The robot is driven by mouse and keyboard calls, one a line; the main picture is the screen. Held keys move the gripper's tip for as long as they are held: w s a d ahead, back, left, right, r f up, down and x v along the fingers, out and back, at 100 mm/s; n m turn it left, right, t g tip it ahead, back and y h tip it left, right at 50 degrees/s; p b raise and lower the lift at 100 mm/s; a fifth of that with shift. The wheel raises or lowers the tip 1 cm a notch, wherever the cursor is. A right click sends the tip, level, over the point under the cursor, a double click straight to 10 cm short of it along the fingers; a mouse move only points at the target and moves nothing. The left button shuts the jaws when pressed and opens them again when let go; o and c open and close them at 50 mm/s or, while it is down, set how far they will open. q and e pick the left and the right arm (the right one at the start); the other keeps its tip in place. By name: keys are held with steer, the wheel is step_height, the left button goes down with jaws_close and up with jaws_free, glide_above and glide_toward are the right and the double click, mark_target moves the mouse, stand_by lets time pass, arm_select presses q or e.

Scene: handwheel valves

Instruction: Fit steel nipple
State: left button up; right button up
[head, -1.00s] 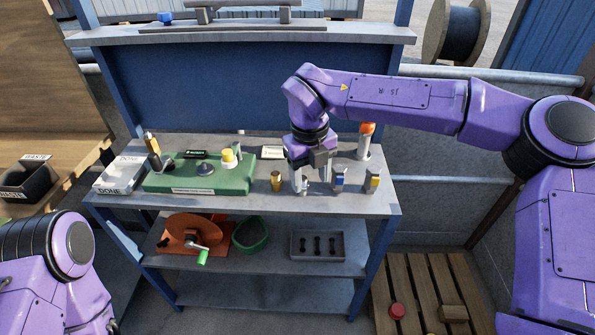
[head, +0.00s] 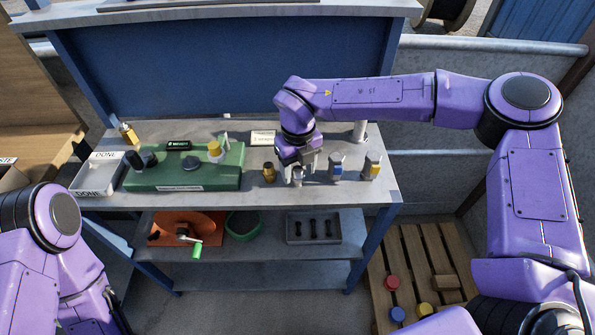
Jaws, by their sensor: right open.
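A small steel-grey fitting (head: 298,177), which looks like the steel nipple, stands on the bench top. My right gripper (head: 298,170) is open and pointing down right over it. Its fingers partly hide the fitting, and I cannot tell whether they touch it.
A brass fitting (head: 269,173) stands close left of the gripper. Blue-banded (head: 336,166) and yellow-banded (head: 372,166) fittings stand to the right. A grey DONE tray (head: 97,177) lies at the bench's left end. The lower shelf holds a dark tray (head: 314,229).

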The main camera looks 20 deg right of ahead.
steer(key=shift+s+d+f, duration=0.1)
steer(key=shift+f, duration=0.4)
jaws_close()
